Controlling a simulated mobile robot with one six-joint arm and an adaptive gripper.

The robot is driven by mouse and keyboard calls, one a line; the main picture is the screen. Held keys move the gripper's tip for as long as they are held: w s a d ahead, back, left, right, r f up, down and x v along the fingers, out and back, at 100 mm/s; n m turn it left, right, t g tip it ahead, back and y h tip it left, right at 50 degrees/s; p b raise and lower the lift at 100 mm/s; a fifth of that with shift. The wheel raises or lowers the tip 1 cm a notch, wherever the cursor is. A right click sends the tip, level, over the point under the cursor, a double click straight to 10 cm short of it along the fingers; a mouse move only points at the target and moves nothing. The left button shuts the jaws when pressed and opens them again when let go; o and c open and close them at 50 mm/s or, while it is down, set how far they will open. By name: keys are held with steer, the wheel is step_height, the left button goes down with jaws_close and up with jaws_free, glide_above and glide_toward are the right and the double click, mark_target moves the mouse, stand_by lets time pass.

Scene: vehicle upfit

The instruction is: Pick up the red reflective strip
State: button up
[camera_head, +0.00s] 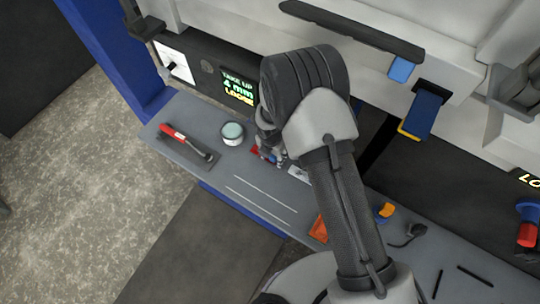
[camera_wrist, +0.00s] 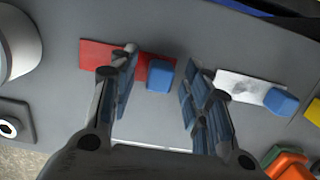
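The red reflective strip (camera_wrist: 95,54) lies flat on the grey shelf, with a blue block-like tab (camera_wrist: 160,75) at its right end. In the head view a small part of the red strip (camera_head: 255,151) shows beside my gripper, and my arm hides much around it. My gripper (camera_wrist: 158,66) is open, pointing down at the shelf. In the wrist view its left finger overlaps the middle of the red strip, and the blue tab appears between the two fingers. Nothing is visibly held. I cannot tell the height of the fingertips above the strip.
A white strip (camera_wrist: 235,85) with its own blue tab (camera_wrist: 281,100) lies right of my gripper. A round tin (camera_head: 232,133) and a red-handled tool (camera_head: 180,134) lie left on the shelf. Orange (camera_head: 319,229) and yellow-blue (camera_head: 384,211) items are right. A wall panel stands behind.

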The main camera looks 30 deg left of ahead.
steer(key=c, duration=0.8)
